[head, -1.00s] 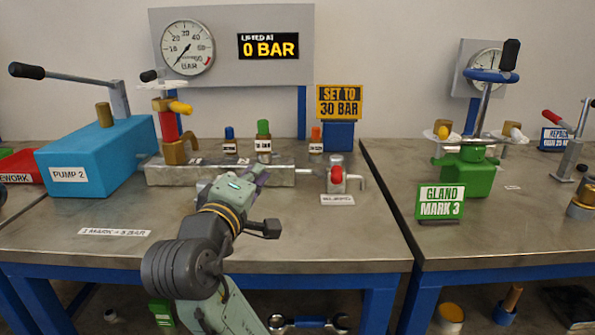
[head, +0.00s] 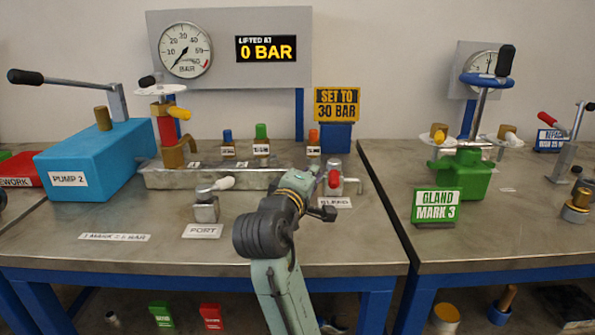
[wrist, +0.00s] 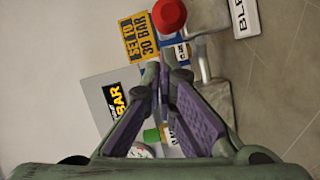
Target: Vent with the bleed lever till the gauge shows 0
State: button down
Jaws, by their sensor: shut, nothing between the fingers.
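The bleed valve is a metal block with a red-tipped lever (head: 334,180) at the right end of the manifold (head: 240,178), above a BLEED label. In the wrist view the round red lever tip (wrist: 169,15) is at the top, just beyond the fingertips. My gripper (wrist: 160,68) is shut and empty, its purple-padded fingers together. In the head view it is close to the left of the red lever; whether it touches cannot be told. The dial gauge (head: 184,49) has its needle at the lower left, near 0. The display (head: 266,49) reads "LIFTED AT 0 BAR".
A SET TO 30 BAR sign (head: 337,104) stands behind. The green GLAND MARK 3 vessel (head: 463,173) is on the right-hand table.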

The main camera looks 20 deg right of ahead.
jog(key=shift+s+d+f, duration=0.15)
jog(key=shift+d, duration=0.1)
